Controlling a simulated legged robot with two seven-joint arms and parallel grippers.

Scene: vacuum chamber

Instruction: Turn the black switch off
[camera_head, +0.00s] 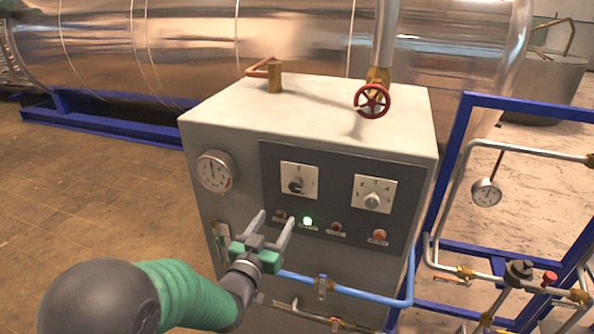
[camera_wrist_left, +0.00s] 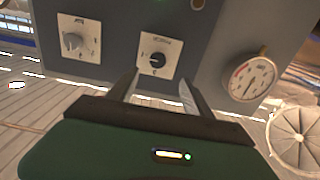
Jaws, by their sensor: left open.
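The black switch (camera_head: 296,186) is a dark rotary knob on a white square plate, at the left of the dark panel on the grey control box. It also shows in the left wrist view (camera_wrist_left: 157,60), just beyond the fingertips. My left gripper (camera_head: 271,218) is open and empty, in front of the panel and below the switch plate. Its two fingers also show in the left wrist view (camera_wrist_left: 158,80), apart from the knob. A second, light grey knob (camera_head: 371,201) sits on a white plate to the right. My right gripper is not in view.
A round gauge (camera_head: 215,172) is at the panel's left. A lit green lamp (camera_head: 308,221), other small lamps and an orange one (camera_head: 379,235) sit below the knobs. A red valve wheel (camera_head: 372,101) stands on top. A blue pipe (camera_head: 345,289) crosses the lower front.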

